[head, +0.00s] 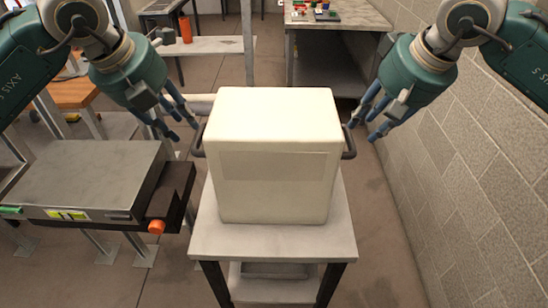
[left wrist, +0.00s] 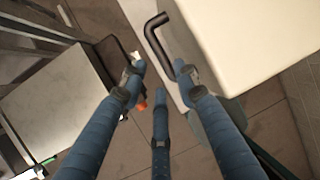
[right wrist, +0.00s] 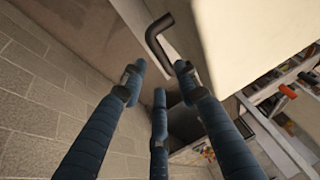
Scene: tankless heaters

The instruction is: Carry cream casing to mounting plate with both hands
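The cream casing (head: 274,150) is a large box that stands upright on a small table. It has a dark bent handle on each side: the left handle (head: 198,141) and the right handle (head: 348,142). My left gripper (head: 184,124) is open beside and above the left handle, which also shows in the left wrist view (left wrist: 156,38). My right gripper (head: 366,126) is open beside and above the right handle, which also shows in the right wrist view (right wrist: 158,36). Neither gripper touches a handle as far as I can see. I cannot make out a mounting plate.
The small table (head: 270,240) has a pale top and dark legs. A grey bench (head: 85,175) with an orange knob (head: 156,227) stands close on the left. A block wall (head: 470,150) runs along the right. A workbench (head: 335,14) with small parts stands at the back.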

